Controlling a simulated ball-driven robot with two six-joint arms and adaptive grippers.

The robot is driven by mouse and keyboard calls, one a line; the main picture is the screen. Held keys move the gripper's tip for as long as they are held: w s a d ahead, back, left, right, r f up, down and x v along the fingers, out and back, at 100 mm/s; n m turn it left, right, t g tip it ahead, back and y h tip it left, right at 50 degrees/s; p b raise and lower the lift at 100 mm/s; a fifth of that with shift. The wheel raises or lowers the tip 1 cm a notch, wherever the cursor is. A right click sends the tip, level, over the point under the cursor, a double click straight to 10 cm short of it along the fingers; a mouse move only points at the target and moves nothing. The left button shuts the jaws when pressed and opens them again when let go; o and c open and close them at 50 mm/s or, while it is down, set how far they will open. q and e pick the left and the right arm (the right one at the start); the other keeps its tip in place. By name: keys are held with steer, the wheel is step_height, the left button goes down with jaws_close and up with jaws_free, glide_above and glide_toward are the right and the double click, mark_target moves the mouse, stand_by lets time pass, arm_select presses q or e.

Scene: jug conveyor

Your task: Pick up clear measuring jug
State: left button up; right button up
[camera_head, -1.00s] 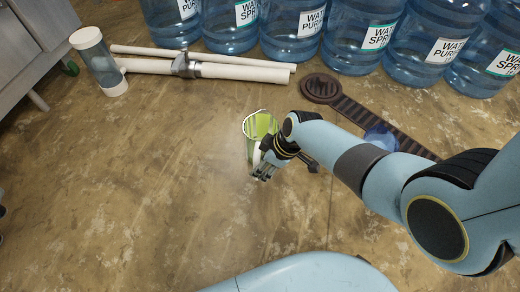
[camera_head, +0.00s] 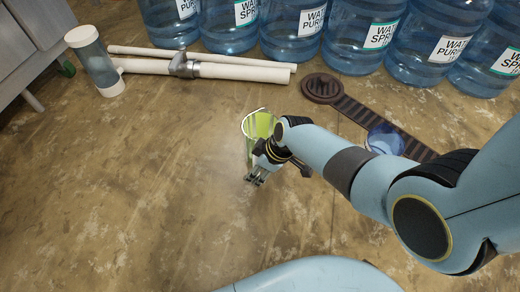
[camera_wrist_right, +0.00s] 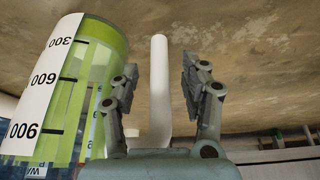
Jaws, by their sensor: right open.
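The clear measuring jug (camera_head: 257,126), tinted yellow-green, stands on the floor near the middle of the head view, partly hidden by my right gripper. In the right wrist view the jug (camera_wrist_right: 90,70) fills the left side, with a white scale strip marked 300, 600 and 900. A white upright bar, seemingly its handle (camera_wrist_right: 159,110), shows between the fingers. My right gripper (camera_head: 256,181) is at the near side of the jug. Its fingers (camera_wrist_right: 158,76) are open, one on each side of the bar, with gaps visible. My left gripper is out of view.
Several large blue water bottles (camera_head: 292,30) line the back. White pipes (camera_head: 230,72) lie at the back left. A dark conveyor strip (camera_head: 350,108) with a blue translucent object (camera_head: 384,140) runs behind my right arm. The floor at left is clear.

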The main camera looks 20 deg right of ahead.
jaws_close()
steer(key=shift+r, duration=0.15)
stand_by(0.6)
